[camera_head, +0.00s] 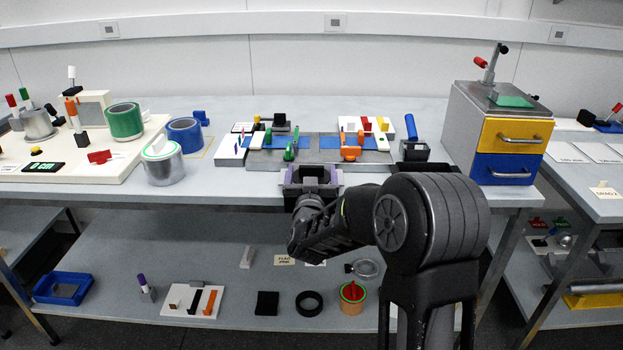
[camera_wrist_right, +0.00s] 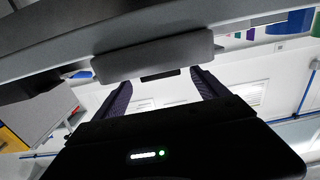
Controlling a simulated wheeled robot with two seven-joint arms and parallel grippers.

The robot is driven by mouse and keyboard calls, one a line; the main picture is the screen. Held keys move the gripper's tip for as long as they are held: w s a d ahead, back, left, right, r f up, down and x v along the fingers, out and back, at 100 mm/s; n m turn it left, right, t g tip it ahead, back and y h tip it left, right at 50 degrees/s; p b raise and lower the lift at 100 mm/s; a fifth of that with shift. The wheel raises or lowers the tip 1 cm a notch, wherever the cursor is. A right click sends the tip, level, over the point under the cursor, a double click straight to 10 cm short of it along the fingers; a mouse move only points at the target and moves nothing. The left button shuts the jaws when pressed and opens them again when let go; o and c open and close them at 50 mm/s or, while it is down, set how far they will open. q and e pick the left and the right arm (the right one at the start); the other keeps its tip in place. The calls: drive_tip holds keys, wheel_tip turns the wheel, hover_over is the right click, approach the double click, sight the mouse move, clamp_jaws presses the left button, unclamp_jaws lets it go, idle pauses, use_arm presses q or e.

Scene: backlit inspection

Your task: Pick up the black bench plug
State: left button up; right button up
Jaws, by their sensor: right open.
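My right gripper (camera_head: 312,176) is at the bench's front edge. Its fingers are apart and nothing shows held between them. In the right wrist view the two purple-dark fingers (camera_wrist_right: 162,88) stand apart, with a small dark piece (camera_wrist_right: 160,74) seen beyond them under a grey bar. I cannot tell whether that dark piece is the black bench plug. In the head view a small black block (camera_head: 280,119) stands at the back of the bench, behind the blue mats; it may be the plug, but this is unclear. My left gripper does not show.
A green tape roll (camera_head: 125,121), a blue roll (camera_head: 185,135) and a silver can (camera_head: 163,163) stand left on the bench (camera_head: 235,186). A drawer cabinet (camera_head: 490,130) stands right. A black tape dispenser (camera_head: 414,150) is near the front. A shelf below holds several items.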

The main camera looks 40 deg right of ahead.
sight(311, 168)
drive_tip(key=x, duration=0.3)
drive_tip(key=shift+w+d+f, duration=0.1)
drive_tip(key=shift+w, duration=0.05)
drive_tip(key=shift+c, duration=0.5)
drive_tip(key=c, duration=1.2)
wheel_tip(311, 168, up, 10)
drive_tip(key=shift+r+p, duration=0.1)
drive_tip(key=shift+p, duration=0.8)
